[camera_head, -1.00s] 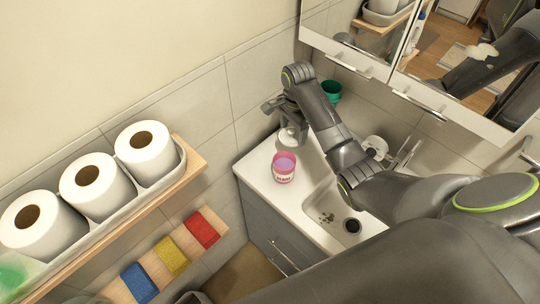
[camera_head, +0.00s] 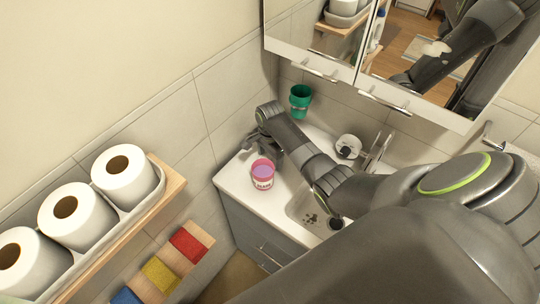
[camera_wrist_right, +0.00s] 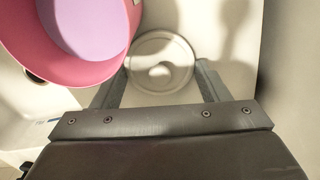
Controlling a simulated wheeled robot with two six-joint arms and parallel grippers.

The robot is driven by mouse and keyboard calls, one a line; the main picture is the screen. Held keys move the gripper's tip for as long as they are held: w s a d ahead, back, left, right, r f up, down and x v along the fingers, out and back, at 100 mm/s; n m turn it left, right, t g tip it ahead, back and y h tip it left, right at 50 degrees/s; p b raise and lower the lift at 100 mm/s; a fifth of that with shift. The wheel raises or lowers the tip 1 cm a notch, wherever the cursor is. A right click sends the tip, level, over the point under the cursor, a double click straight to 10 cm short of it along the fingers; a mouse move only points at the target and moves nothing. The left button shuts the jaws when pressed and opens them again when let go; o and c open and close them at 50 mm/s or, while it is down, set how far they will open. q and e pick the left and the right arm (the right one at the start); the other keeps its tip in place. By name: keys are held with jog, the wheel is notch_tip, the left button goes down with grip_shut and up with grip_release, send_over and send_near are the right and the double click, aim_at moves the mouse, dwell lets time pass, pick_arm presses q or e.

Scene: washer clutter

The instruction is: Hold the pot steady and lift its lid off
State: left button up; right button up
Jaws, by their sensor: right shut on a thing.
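The pink pot (camera_head: 262,178) stands upright on the white counter with its top open and purple contents showing. Its rim and inside fill the upper left of the right wrist view (camera_wrist_right: 115,62). The round white lid (camera_wrist_right: 160,62) is off the pot and beside it, between the two fingers of my right gripper (camera_wrist_right: 157,85), which is shut on it. In the head view my right gripper (camera_head: 248,146) is just behind the pot, low over the counter; the lid is hidden there. I cannot tell whether the lid touches the counter. My left gripper is not in view.
A green cup (camera_head: 300,97) stands at the back of the counter (camera_head: 237,178), near the faucet (camera_head: 378,150) and basin. A mirror cabinet (camera_head: 330,40) hangs above. A wooden shelf (camera_head: 155,190) with toilet rolls (camera_head: 125,172) is at left, with colored cloths below.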

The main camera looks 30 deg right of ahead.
aim_at(270, 157)
jog(key=shift+f, duration=0.1)
jog(key=o, duration=1.1)
notch_tip(270, 157, up, 12)
jog(key=shift+r+b, duration=0.15)
jog(key=shift+b, duration=0.25)
